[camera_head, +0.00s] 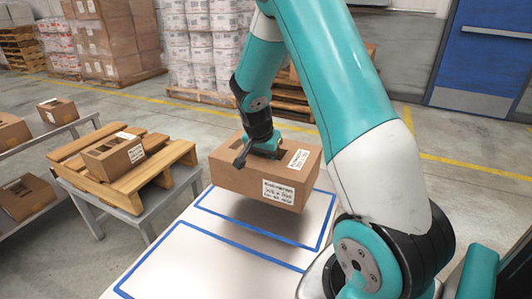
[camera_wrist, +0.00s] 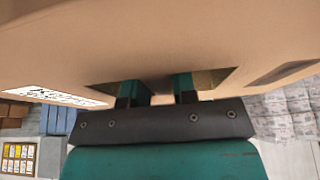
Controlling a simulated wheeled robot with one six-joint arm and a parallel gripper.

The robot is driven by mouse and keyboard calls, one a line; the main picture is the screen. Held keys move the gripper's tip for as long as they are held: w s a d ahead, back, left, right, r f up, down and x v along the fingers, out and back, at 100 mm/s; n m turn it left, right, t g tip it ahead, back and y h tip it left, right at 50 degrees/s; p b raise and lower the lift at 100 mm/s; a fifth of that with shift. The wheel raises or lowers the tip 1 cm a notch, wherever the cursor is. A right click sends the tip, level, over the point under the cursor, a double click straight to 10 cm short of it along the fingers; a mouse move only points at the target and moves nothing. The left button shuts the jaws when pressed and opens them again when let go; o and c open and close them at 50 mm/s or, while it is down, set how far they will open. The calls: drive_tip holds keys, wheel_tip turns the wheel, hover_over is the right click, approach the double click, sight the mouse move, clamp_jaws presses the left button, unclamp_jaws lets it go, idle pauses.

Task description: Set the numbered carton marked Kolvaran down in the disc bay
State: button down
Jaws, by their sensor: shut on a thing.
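A brown carton (camera_head: 236,178) with white printed labels hangs from my gripper (camera_head: 266,148). The print is too small to read for certain. In the wrist view my gripper (camera_wrist: 160,92) has its fingers in an opening in the carton (camera_wrist: 165,35) and is shut on it. The carton is held above the far end of a white table (camera_head: 150,272), with a shadow under it. Blue lines mark a far bay (camera_head: 316,232) and a near bay (camera_head: 199,258) on the table. The carton hides part of the far bay. No disc mark shows on either bay.
Left of the table, an open-topped carton (camera_head: 113,157) sits on a wooden pallet (camera_head: 158,178) on a grey stand. More cartons (camera_head: 25,198) lie on grey shelves at far left. Stacked pallets of goods stand behind. The near bay is clear.

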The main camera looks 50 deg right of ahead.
drive_tip(key=shift+f+b, duration=2.8)
drive_tip(key=shift+f, duration=1.35)
drive_tip(key=shift+f, duration=0.25)
drive_tip(key=c, duration=0.8)
unclamp_jaws()
drive_tip(key=shift+c, duration=0.2)
drive_tip(key=p+v, duration=0.2)
drive_tip(key=v, duration=1.5)
drive_tip(key=shift+s+r, duration=0.1)
drive_tip(key=shift+r, duration=0.15)
